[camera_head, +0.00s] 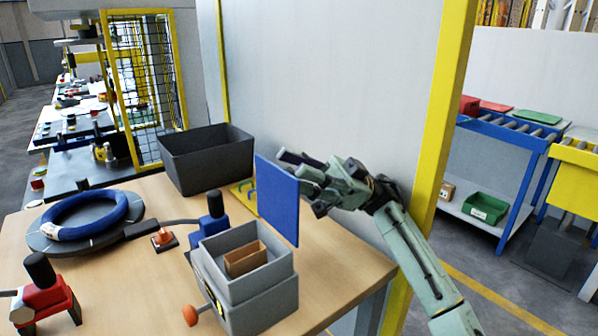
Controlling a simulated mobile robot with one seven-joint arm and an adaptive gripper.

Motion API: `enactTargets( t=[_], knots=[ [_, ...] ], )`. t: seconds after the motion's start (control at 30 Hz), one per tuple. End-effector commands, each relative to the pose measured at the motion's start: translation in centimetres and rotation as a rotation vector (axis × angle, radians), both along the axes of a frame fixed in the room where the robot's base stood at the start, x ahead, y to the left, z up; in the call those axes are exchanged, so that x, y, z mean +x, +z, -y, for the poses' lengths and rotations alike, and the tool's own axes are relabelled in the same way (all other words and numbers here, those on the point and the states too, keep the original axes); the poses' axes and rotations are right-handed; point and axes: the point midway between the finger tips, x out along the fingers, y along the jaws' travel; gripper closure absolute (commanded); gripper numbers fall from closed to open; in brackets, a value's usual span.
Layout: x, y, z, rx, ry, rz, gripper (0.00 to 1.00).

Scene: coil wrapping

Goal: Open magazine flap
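The grey magazine box (282,279) stands on the wooden table, with its top open and a brown block (245,259) inside. A flat blue panel, which looks like the magazine flap (278,203), stands about upright along the box's back right side. Its hinge is not clear to see. My gripper (304,178) is at the panel's upper right edge, reaching in from the right. The panel hides part of the fingers, so I cannot tell whether they touch it or how far apart they are.
A dark empty bin (205,163) stands behind on the table. A blue ring coil (85,214) lies on a round plate at left. Blue (215,207) and red (45,297) clamp-like devices stand near the box. A yellow post (440,120) and grey wall are close to my arm.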

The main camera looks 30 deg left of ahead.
Motion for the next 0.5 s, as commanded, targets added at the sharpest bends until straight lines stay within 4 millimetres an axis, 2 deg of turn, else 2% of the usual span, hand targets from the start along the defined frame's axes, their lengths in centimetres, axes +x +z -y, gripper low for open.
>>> enactTargets(
  t=[0.17, 0.5],
  knots=[
    [-0.11, -0.14, -0.1, -0.003, 0.002, 0.002, 0.59],
    [-0.23, 0.09, -0.12, -0.004, 0.005, 0.005, 0.59]
  ],
)
